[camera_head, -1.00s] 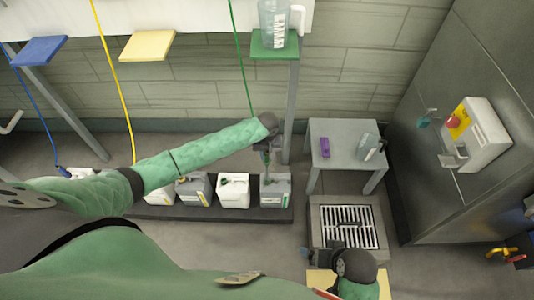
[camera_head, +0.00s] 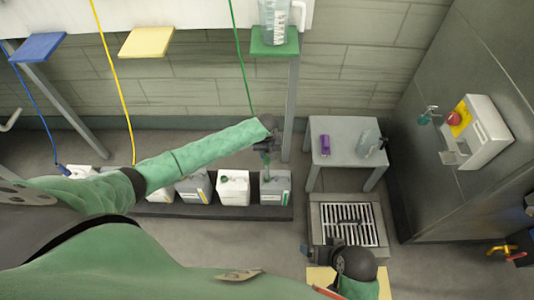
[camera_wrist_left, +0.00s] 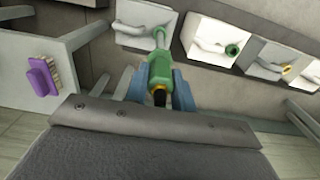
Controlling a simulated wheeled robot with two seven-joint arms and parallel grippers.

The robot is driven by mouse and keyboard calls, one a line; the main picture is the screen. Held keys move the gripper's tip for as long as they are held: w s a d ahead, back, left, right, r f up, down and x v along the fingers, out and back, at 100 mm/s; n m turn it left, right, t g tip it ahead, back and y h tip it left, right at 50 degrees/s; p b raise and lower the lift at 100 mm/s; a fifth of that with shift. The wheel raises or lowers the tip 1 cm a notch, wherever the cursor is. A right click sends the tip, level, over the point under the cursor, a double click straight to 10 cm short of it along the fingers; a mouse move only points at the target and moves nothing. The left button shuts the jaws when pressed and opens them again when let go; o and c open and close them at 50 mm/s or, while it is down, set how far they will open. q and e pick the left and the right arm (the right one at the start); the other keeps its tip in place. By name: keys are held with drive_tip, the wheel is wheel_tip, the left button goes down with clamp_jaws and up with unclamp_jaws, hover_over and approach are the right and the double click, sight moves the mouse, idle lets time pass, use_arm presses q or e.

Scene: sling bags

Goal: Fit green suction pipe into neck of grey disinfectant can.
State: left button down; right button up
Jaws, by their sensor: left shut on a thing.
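The grey disinfectant can (camera_head: 276,190) stands at the right end of the row on the dark low platform; its top also shows in the left wrist view (camera_wrist_left: 134,38). My left gripper (camera_head: 265,157) is above this can, shut on the green suction pipe (camera_wrist_left: 160,68). A green hose (camera_head: 240,60) hangs from above toward the gripper. My right gripper (camera_head: 312,254) is low at the bottom right, its jaws unclear.
A white can (camera_head: 233,190) and another grey can (camera_head: 193,190) stand to the left on the platform (camera_head: 222,212). A small grey table (camera_head: 345,133) with a purple brush (camera_head: 325,145) and a clear bottle stands to the right. A floor drain (camera_head: 350,222) lies in front of it.

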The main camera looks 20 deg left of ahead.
use_arm(q)
drive_tip(key=b, duration=0.2)
hover_over(267, 172)
drive_tip(key=shift+w+f, duration=0.2)
drive_tip(key=shift+f, duration=1.5)
drive_tip(key=shift+w+f, duration=0.15)
drive_tip(key=shift+f, duration=1.5)
drive_tip(key=shift+a+f+b, duration=0.1)
drive_tip(key=shift+f+b, duration=1.35)
drive_tip(key=shift+f, duration=2.6)
drive_tip(key=c, duration=1.1)
unclamp_jaws()
